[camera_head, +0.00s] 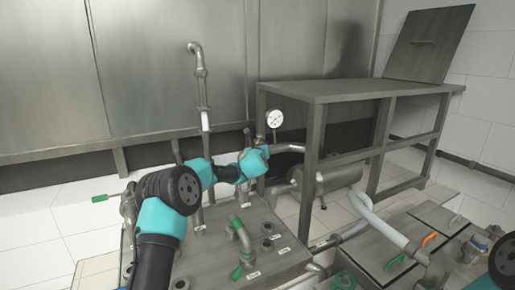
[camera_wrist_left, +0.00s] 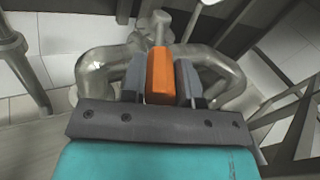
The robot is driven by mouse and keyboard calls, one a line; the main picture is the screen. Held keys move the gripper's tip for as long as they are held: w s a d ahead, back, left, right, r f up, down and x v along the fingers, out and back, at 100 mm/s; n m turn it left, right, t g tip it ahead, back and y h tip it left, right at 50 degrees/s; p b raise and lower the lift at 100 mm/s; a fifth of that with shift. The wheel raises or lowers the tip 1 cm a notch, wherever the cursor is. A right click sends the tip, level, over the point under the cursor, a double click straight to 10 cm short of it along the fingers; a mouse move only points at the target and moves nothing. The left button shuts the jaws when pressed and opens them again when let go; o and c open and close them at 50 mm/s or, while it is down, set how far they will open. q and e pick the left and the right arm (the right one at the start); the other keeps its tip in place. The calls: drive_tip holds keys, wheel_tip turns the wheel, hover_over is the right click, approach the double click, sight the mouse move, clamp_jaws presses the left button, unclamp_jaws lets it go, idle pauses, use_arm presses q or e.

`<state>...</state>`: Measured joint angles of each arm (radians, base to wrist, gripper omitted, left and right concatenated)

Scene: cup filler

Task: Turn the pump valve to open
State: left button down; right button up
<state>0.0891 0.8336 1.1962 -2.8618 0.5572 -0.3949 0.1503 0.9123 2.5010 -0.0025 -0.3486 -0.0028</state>
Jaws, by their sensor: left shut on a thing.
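The pump valve's orange handle (camera_wrist_left: 160,75) is upright in the middle of the left wrist view, with a metal stem above it and curved grey pipes behind. My left gripper (camera_wrist_left: 161,84) is shut on this handle, one grey finger on each side. In the head view my left gripper (camera_head: 264,150) is at the pipework just below the round white gauge (camera_head: 273,119), and my teal arm hides most of the valve there. My right gripper is not in view.
A metal table (camera_head: 350,90) stands right of the gauge, its legs near my left gripper. A metal base with labelled fittings and a green-handled pipe (camera_head: 240,230) lies below my arm. Another orange handle (camera_head: 429,238) and a green handle (camera_head: 395,262) are at the lower right.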

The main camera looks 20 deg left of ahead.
use_arm(q)
drive_tip(key=shift+r, duration=0.1)
drive_tip(key=c, duration=0.9)
unclamp_jaws()
drive_tip(key=shift+o, duration=0.2)
drive_tip(key=shift+s+d+r, duration=0.1)
drive_tip(key=shift+s+r, duration=0.1)
drive_tip(key=shift+r, duration=0.7)
drive_tip(key=shift+s+d+r, duration=0.1)
drive_tip(key=shift+s+r, duration=0.05)
drive_tip(key=shift+r, duration=0.75)
drive_tip(key=d+r+v, duration=0.1)
drive_tip(key=v, duration=1.4)
drive_tip(key=shift+r, duration=0.15)
